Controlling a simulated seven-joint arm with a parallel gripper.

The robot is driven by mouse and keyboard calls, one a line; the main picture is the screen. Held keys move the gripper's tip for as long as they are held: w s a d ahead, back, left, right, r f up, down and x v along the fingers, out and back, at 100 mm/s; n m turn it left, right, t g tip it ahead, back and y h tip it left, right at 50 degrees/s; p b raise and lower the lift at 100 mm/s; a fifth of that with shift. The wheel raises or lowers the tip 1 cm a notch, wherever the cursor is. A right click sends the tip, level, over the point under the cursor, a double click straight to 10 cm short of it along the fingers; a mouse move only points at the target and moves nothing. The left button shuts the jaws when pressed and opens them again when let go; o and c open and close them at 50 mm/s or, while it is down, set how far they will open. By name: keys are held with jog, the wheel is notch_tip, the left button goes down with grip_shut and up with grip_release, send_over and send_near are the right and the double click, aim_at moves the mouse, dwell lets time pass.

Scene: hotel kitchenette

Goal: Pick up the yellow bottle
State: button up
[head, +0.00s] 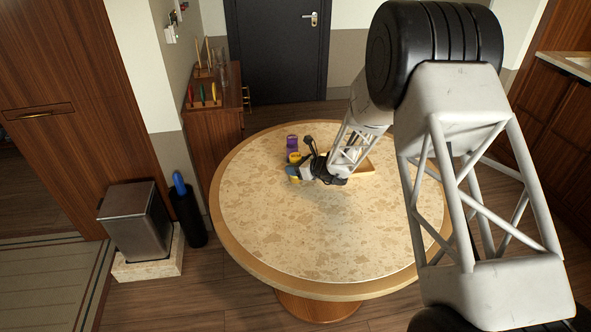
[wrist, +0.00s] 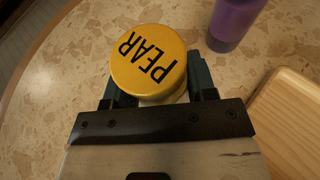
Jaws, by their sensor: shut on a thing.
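The yellow bottle, with a round yellow cap marked "PEAR" (wrist: 148,62), sits between my gripper's two dark fingers in the wrist view. My gripper (wrist: 155,90) is shut on it. In the head view the yellow bottle (head: 293,157) shows small at the far left part of the round table, beside my gripper (head: 297,172). The lower part of the bottle is hidden in the wrist view, and I cannot tell whether it touches the table.
A purple bottle (wrist: 232,22) stands close by, also in the head view (head: 292,142). A wooden board (wrist: 290,125) lies to the right. The front of the round table (head: 310,240) is clear. A wooden cabinet with sticks on top (head: 212,125) stands behind left.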

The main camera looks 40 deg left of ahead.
aim_at(300, 159)
jog(key=shift+r, duration=0.15)
jog(key=shift+r, duration=0.85)
jog(key=shift+s+d+r, duration=0.1)
jog(key=shift+s+r, duration=0.05)
jog(key=shift+r, duration=0.7)
jog(key=s+d, duration=0.3)
jog(key=s+d+r, duration=0.1)
jog(key=s+d, duration=0.7)
jog(key=shift+d+r, duration=0.1)
jog(key=shift+r, duration=0.05)
jog(key=shift+r, duration=1.5)
